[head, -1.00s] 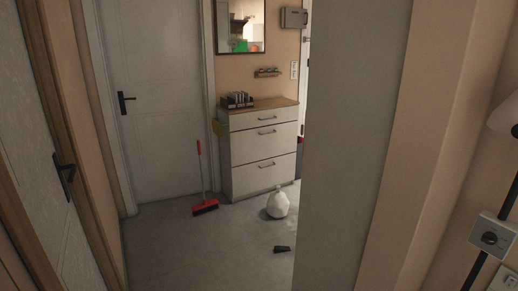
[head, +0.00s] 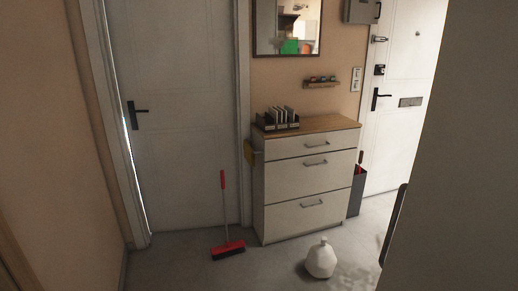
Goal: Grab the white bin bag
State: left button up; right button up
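The white bin bag (head: 321,261) sits upright on the grey floor in front of the white drawer cabinet, with its top gathered to a narrow neck. It stands free, and nothing touches it. Neither of my grippers shows in the head view, so I cannot see whether they are open or shut.
The drawer cabinet (head: 308,187) stands behind the bag. A dark bin (head: 355,192) stands right of the cabinet. A grey panel (head: 455,150) blocks the right side.

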aim_at(322, 261)
jog(key=i+u, duration=0.3)
jog(key=i, duration=1.6)
jog(key=j, duration=0.1)
